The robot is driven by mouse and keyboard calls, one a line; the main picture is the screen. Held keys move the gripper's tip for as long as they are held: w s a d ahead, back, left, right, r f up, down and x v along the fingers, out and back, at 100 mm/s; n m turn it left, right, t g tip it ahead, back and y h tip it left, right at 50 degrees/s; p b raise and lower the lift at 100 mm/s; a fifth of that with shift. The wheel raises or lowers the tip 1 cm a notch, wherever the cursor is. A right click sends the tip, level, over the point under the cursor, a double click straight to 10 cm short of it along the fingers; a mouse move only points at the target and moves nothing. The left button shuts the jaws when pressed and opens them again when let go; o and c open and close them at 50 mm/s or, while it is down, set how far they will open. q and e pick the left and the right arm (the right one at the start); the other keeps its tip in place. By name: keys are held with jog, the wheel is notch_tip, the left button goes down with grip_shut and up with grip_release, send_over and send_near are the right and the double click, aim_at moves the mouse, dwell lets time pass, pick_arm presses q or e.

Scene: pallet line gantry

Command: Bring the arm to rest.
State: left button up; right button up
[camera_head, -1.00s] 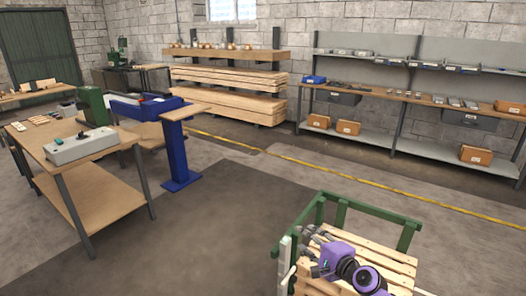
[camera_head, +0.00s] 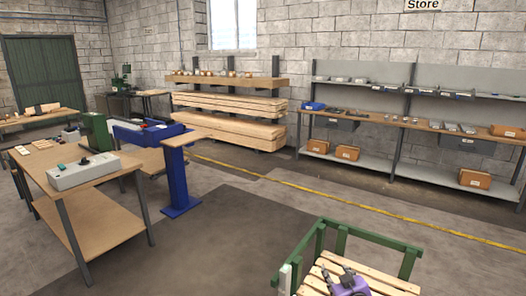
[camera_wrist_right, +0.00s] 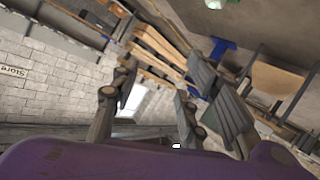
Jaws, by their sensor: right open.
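My right gripper (camera_head: 338,274) shows at the bottom of the head view, in front of the slatted wooden top of a green-framed pallet cart (camera_head: 384,238). Its purple body is partly cut off by the lower edge. In the right wrist view my right gripper (camera_wrist_right: 163,78) has its grey fingers spread wide, with nothing between them. Past the fingers I see the wall, the lumber rack and the floor, tilted. My left gripper and arm are not in view.
A wooden workbench (camera_head: 92,181) with a grey control box (camera_head: 84,171) stands at left, beside a blue pedestal (camera_head: 178,180). A lumber rack (camera_head: 230,104) and store shelving (camera_head: 440,129) line the back wall. The floor between is clear.

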jog(key=s+a+f+g, duration=0.1)
jog(key=s+f+g, duration=0.1)
jog(key=s+f, duration=0.95)
jog(key=s+a+f+m+g, duration=0.1)
jog(key=s+f+m, duration=0.1)
jog(key=s, duration=1.6)
jog(key=s+a+f+m+g, duration=0.2)
jog(key=s+f, duration=0.1)
jog(key=s, duration=1.5)
jog(key=shift+f, duration=0.15)
